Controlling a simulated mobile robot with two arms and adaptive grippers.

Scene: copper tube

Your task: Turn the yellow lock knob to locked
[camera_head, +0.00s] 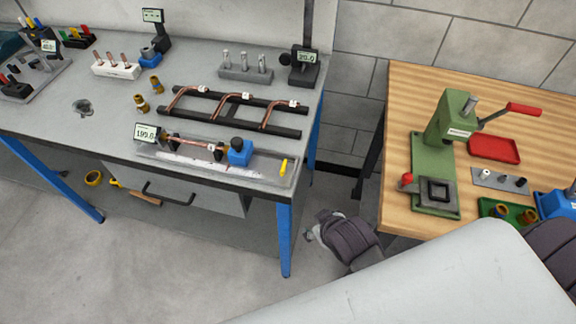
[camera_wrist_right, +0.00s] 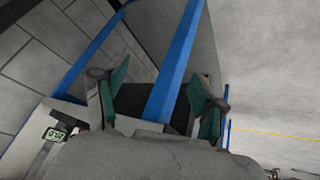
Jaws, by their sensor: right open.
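The yellow lock knob (camera_head: 283,168) is a small upright yellow lever at the right end of a long grey fixture (camera_head: 205,166) along the front edge of the grey workbench. A blue block (camera_head: 239,151) and a copper tube (camera_head: 190,143) sit on the fixture. My right gripper (camera_head: 311,236) is below and right of the knob, beside the bench's blue front leg, clear of the knob and mostly hidden by my arm. In the right wrist view its green-padded fingers (camera_wrist_right: 158,76) are wide apart and empty. The knob is not visible there. My left gripper is not in view.
A blue bench leg (camera_head: 284,240) stands beside my right gripper and crosses between its fingers in the wrist view (camera_wrist_right: 172,65). A black rack (camera_head: 215,124) with bent copper tubes lies behind the fixture. A wooden table (camera_head: 400,130) with a green press (camera_head: 440,150) stands at right.

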